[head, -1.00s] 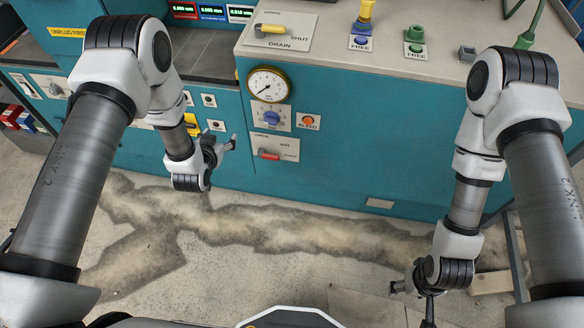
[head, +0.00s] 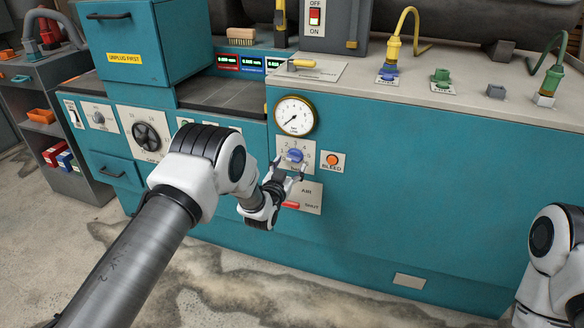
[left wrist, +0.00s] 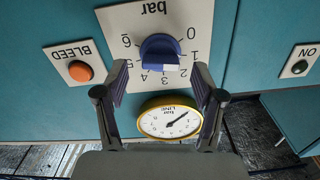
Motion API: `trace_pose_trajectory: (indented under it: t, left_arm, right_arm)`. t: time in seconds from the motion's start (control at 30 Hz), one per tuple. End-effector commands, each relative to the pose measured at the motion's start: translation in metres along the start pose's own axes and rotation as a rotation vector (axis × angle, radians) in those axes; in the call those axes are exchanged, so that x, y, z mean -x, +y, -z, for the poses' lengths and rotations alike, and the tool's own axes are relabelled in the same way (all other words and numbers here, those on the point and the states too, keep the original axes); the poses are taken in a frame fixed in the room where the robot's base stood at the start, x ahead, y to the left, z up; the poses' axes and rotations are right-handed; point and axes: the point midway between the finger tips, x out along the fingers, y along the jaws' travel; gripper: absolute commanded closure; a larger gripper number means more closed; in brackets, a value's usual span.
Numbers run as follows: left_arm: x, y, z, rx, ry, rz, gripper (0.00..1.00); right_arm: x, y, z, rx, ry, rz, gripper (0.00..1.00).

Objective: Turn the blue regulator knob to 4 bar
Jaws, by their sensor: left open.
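The blue regulator knob (head: 295,155) sits on a white dial plate on the teal panel. It also shows upside down in the left wrist view (left wrist: 158,50). Its white pointer mark faces the low numbers, seemingly near 2; the exact reading is unclear. My left gripper (head: 290,172) is just in front of and below the knob. In the left wrist view my left gripper (left wrist: 160,88) is open, its fingers apart on either side of the knob's line, with nothing between them. The round pressure gauge (head: 294,115) is above the knob. My right gripper is out of view.
An orange BLEED button (head: 333,160) is close right of the knob. A red AIR lever (head: 291,205) is just below. The panel to the right is mostly clear.

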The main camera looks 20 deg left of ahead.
Motion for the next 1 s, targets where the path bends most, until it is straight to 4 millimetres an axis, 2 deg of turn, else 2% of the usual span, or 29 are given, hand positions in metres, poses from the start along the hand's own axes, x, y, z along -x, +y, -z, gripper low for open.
trace_pose_trajectory:
  t: [0.13,0.4,0.57,0.6,1.0]
  left_arm:
    - [-0.018,0.000,-0.001,0.000,0.001,0.000,0.31]
    - [-0.021,0.000,-0.001,0.000,-0.002,0.000,0.31]
    - [-0.021,0.000,-0.001,0.000,-0.002,0.000,0.88]
    - [-0.021,0.000,-0.001,0.000,-0.001,0.000,0.91]
    - [-0.021,0.000,0.000,-0.038,0.000,0.000,0.91]
  right_arm:
    - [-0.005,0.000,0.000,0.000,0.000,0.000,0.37]
    - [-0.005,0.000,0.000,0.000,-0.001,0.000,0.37]
    - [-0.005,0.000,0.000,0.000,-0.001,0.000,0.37]
    - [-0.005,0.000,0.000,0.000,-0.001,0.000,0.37]
    - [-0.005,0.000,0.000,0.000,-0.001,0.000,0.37]
